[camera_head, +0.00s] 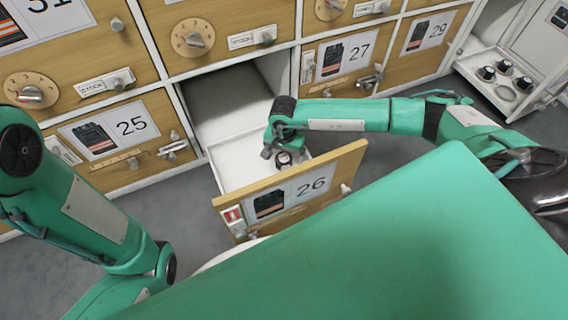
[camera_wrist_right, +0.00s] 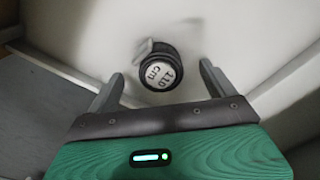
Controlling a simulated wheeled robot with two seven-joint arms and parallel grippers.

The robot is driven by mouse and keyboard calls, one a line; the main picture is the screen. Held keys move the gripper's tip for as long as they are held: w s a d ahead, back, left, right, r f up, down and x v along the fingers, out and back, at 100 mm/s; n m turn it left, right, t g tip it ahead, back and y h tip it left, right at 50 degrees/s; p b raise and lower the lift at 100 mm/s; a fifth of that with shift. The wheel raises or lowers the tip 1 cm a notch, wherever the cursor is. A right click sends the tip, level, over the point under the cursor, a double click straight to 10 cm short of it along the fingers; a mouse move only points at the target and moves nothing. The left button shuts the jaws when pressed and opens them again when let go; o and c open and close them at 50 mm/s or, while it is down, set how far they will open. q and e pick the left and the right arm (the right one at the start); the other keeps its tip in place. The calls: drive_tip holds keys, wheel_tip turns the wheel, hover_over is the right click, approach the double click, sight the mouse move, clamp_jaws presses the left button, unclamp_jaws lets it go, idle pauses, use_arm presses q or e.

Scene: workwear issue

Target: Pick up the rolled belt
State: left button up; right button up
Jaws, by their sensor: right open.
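The rolled belt (camera_wrist_right: 160,69) is a small dark roll with a white round label reading "110 cm". It lies on the white floor of the pulled-out drawer 26 (camera_head: 240,172); in the head view the belt (camera_head: 284,158) shows just below my right gripper (camera_head: 279,154). In the right wrist view my right gripper (camera_wrist_right: 158,85) is open, one finger on each side of the belt, with gaps between. I cannot tell the height between fingertips and belt. My left arm shows at the left of the head view, but its gripper is not visible.
Drawer 26's wooden front (camera_head: 325,177) stands close below my right gripper. Closed drawers 25 (camera_head: 125,165) and 27 (camera_head: 345,60) flank the opening. An open white drawer (camera_head: 492,85) at the right holds several dark rolls. Grey floor lies in front.

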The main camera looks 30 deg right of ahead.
drive_tip(key=shift+f, duration=0.35)
drive_tip(key=shift+r, duration=0.1)
drive_tip(key=c, duration=1.2)
drive_tip(key=shift+o, duration=0.2)
